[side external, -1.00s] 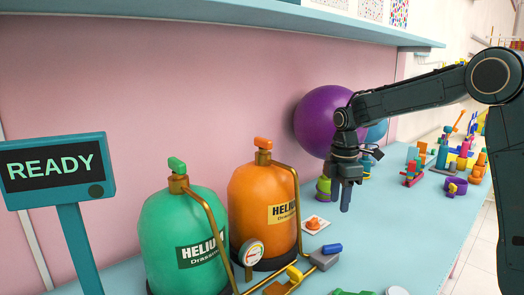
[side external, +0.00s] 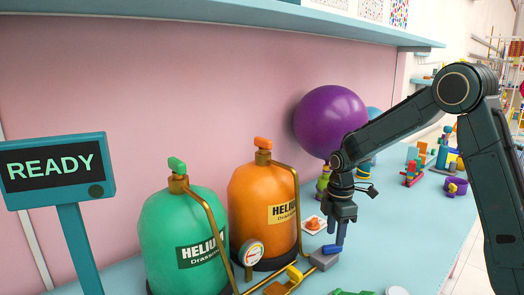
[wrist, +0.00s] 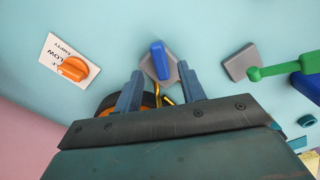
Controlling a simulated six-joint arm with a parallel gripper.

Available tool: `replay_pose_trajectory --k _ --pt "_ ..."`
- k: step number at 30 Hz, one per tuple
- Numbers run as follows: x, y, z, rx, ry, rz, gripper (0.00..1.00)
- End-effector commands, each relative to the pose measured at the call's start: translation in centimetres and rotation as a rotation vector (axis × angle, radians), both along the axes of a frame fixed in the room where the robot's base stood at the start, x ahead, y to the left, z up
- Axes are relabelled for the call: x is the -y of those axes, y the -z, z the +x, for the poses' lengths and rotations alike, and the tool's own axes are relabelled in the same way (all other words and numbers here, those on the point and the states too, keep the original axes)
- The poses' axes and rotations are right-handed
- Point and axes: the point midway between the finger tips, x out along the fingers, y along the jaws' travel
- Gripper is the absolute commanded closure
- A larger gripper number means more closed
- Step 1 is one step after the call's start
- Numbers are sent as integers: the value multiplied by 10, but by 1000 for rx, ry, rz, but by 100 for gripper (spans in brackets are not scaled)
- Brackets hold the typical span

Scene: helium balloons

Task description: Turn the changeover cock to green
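A green helium cylinder (side external: 185,225) and an orange helium cylinder (side external: 245,198) stand side by side, with brass pipes running forward from their tops. A yellow handle-like piece (side external: 294,273) sits on the pipework; it looks like the changeover cock, but I cannot be sure. A blue lever (side external: 332,248) sits on a grey block (side external: 324,261) at the pipe's end. My gripper (side external: 335,236) points down close above the blue lever. In the wrist view my gripper (wrist: 159,76) is open and empty, with the blue lever (wrist: 158,60) ahead between its fingers. Contact cannot be told.
An orange knob (wrist: 73,68) sits on a white card; another grey block (wrist: 240,62) lies by a green bar (wrist: 285,69). A round gauge (side external: 252,252) stands before the orange cylinder. A purple balloon (side external: 330,120) floats behind my arm. The sign (side external: 55,170) reads READY.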

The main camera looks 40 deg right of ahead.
Motion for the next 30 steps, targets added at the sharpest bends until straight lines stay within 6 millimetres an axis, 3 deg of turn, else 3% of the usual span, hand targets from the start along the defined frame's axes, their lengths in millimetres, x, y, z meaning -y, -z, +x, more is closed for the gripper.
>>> replay_pose_trajectory --k 9,20,21,27,30 --pt "0 31 0 -1 0 1 60" --pt "0 35 0 0 0 0 60" --pt "0 35 0 0 0 0 62" --pt "0 35 0 0 0 0 100" --pt "0 35 0 0 0 0 100"
